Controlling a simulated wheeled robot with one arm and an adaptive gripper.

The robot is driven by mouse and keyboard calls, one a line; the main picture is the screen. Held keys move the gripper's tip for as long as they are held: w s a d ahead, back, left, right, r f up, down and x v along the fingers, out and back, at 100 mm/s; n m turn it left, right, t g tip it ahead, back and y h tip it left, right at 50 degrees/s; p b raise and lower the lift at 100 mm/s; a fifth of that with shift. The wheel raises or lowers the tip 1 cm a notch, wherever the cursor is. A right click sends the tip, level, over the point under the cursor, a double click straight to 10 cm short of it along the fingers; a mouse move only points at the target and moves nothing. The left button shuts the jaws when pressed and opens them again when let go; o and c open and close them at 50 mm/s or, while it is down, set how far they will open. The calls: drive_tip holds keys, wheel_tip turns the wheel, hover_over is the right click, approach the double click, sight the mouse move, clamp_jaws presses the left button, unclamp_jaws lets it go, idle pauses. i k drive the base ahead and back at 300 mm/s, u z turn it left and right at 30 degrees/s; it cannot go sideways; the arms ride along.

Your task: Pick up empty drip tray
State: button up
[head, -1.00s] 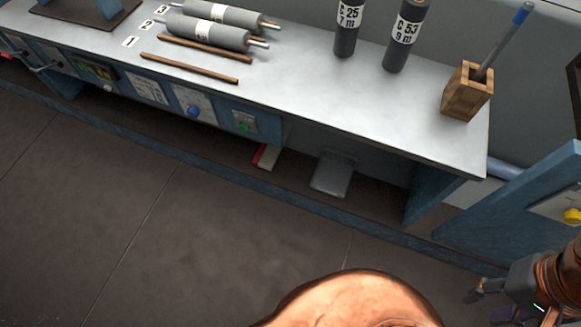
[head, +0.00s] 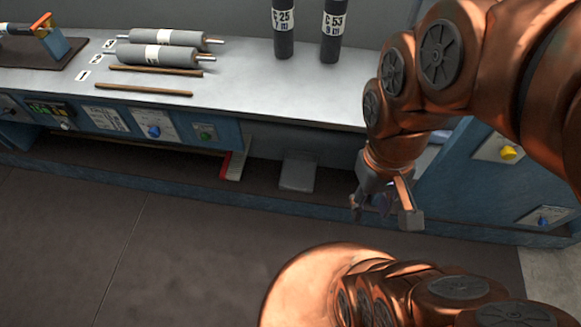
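I cannot surely make out a drip tray.
The grey bench top (head: 240,85) holds two grey rollers (head: 160,55), two wooden sticks (head: 143,89) and two dark labelled cylinders (head: 283,30). A red and white piece (head: 232,165) stands under the bench. The dark floor (head: 180,250) in front is clear.

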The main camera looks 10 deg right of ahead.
sight(299, 176)
drive_tip(key=u, duration=2.4)
drive_tip(key=i, duration=1.55)
drive_tip(key=z, duration=2.85)
